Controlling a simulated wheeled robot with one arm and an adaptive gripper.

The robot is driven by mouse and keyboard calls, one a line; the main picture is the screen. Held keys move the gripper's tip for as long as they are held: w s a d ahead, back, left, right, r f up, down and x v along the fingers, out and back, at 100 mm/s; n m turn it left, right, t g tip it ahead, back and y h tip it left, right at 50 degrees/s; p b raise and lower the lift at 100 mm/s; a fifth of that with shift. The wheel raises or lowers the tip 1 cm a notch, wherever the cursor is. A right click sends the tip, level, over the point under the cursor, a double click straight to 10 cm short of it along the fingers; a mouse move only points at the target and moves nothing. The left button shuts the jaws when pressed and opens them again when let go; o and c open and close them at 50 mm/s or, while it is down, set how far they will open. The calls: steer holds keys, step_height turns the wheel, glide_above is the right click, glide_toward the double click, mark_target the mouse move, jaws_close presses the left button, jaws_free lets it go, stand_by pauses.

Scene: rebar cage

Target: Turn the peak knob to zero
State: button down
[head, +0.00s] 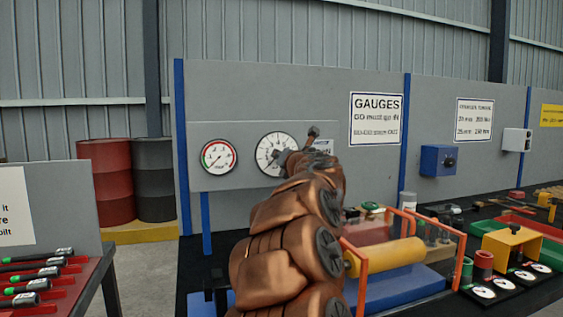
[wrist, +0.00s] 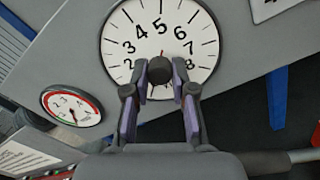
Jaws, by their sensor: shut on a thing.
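The large white dial gauge (head: 268,147) is mounted on the grey panel, and my gripper (head: 285,158) reaches its face in the head view. In the wrist view the dial (wrist: 130,35) shows numbers from 2 to 8, tilted in the picture. The dark round peak knob (wrist: 160,69) stands at the dial's centre. My gripper (wrist: 161,75) is shut on the knob, with one purple-lined finger on each side. A thin reddish mark shows just above the knob, below the 5 and 6. The lower dial, including any zero, is hidden behind my gripper.
A smaller red-and-green rimmed gauge (head: 219,157) sits left of the large one, also in the wrist view (wrist: 72,106). A GAUGES sign (head: 376,119) hangs to the right. Below right, the bench holds a yellow roller (head: 385,257) between orange frames.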

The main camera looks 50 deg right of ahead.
stand_by(0.5)
steer(key=c, duration=1)
jaws_free()
steer(key=shift+o, duration=0.2)
steer(key=shift+s, duration=0.1)
steer(key=v, duration=1.1)
steer(key=shift+s+a, duration=0.2)
steer(key=shift+s, duration=0.15)
steer(key=shift+r, duration=0.15)
